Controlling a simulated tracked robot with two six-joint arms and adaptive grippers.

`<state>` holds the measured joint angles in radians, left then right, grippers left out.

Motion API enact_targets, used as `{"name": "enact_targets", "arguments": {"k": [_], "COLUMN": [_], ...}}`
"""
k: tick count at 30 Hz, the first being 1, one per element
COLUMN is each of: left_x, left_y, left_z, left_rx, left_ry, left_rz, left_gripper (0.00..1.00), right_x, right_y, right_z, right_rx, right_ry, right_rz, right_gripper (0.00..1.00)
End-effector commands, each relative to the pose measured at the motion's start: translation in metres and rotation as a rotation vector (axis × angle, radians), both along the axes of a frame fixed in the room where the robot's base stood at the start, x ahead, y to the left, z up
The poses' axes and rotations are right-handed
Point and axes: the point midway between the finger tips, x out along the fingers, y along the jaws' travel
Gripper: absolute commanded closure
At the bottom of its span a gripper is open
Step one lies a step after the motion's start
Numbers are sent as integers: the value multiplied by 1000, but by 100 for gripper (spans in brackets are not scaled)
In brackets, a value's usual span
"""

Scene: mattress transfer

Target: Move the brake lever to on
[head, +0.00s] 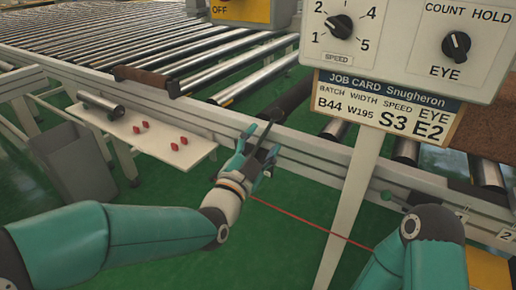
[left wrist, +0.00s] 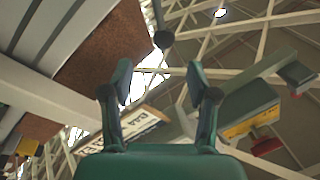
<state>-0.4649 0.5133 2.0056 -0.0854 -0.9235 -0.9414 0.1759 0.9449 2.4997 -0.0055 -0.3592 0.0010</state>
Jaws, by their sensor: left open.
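A dark ball knob on a thin shaft (left wrist: 163,40) also shows in the left wrist view, beyond and between the fingertips. My left gripper (head: 262,142) is open and empty in front of the rail, left of the post and apart from that knob. Its two teal fingers also show spread in the left wrist view (left wrist: 160,78). My right gripper is not visible; only its arm shows.
The console (head: 405,35) has speed and eye dials, with a job card (head: 385,104) below. A post (head: 350,205) stands between my left gripper and the knob. A red line crosses low ahead. A brown mattress (left wrist: 105,50), white shelf (head: 150,133) and grey bin (head: 75,160) are nearby.

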Motion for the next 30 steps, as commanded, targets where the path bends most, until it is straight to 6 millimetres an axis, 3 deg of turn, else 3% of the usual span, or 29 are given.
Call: {"name": "enact_targets", "arguments": {"k": [7,20,23,26,30], "left_x": [-17,-12,1,16,22], "left_y": [9,18,37,64,110], "left_z": [-3,-8,-28,-69,-158], "left_rx": [1,1,10,29,69], "left_ry": [0,9,42,113,286], "left_rz": [-1,17,54,105,177], "left_gripper": [41,41,41,41,41], "right_x": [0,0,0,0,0], "right_y": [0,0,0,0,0], "right_z": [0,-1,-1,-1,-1], "right_rx": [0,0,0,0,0], "right_ry": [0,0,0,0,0], "right_rz": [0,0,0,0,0], "right_gripper": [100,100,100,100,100]}}
